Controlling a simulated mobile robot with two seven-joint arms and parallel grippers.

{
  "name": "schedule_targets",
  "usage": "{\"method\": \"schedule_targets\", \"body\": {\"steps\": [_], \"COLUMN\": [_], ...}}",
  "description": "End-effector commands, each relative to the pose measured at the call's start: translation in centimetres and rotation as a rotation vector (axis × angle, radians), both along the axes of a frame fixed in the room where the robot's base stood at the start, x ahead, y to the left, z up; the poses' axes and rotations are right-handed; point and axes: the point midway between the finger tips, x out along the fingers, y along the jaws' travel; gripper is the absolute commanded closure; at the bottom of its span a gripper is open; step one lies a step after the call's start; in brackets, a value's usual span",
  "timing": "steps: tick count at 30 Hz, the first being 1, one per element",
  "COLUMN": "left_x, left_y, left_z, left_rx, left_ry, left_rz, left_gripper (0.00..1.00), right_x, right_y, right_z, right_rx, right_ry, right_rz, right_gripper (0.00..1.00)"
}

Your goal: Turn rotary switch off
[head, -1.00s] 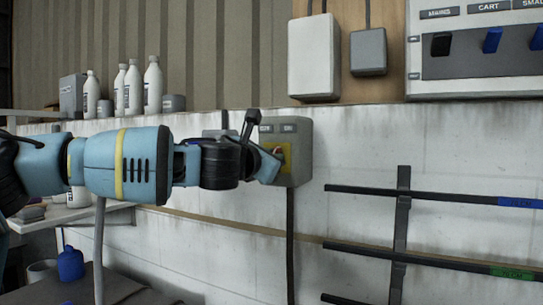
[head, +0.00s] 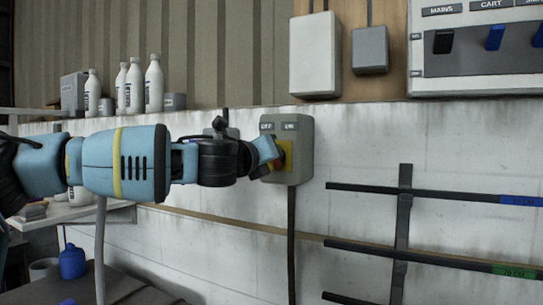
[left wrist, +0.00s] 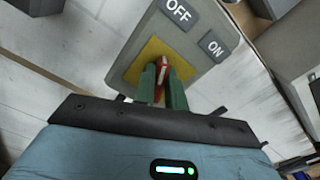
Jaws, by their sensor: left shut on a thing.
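The switch box (head: 298,165) is a grey box on the white wall, with OFF and ON labels and a yellow plate (head: 287,148). In the left wrist view the box (left wrist: 213,72) shows tilted, with its yellow plate (left wrist: 130,70) and a red rotary knob (left wrist: 162,66). My left gripper (head: 278,162) reaches in from the left against the box front. In the left wrist view its green fingers (left wrist: 162,88) are shut on the red knob, one on each side. The knob is mostly hidden in the head view. My right gripper is not in view.
A panel with MAINS and CART switches (head: 480,62) is at upper right. Two boxes (head: 315,55) hang above the switch. Dark bars (head: 430,195) stick out from a rack at right. Bottles (head: 153,85) stand on the ledge at left.

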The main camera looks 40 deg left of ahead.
Motion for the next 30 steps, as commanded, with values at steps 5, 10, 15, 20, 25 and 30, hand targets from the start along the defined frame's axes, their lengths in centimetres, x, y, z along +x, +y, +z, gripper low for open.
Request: {"method": "schedule_targets", "body": {"steps": [5, 10, 15, 20, 25, 30], "left_x": [0.01, -0.01, -0.03, -0.04, -0.04, -0.04], "left_y": [0.07, 0.12, 0.15, 0.15, 0.15, 0.15], "left_z": [-0.17, -0.2, -0.22, -0.21, -0.21, -0.21], "left_rx": [-0.116, -0.192, -0.235, -0.252, -0.256, -0.256], "left_ry": [-0.035, -0.059, -0.072, -0.078, -0.079, -0.079], "left_rz": [-0.001, -0.001, 0.0, 0.0, 0.0, 0.0], "left_gripper": [1.0, 1.0, 1.0, 1.0, 1.0, 1.0], "right_x": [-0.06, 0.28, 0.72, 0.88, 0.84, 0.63], "right_y": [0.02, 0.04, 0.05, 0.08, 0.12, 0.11], "right_z": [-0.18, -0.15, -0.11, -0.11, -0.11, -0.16], "right_rx": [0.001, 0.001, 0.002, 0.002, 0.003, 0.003], "right_ry": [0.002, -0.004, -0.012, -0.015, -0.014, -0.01], "right_rz": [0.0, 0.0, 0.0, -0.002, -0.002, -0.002], "right_gripper": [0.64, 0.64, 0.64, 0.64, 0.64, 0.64]}}
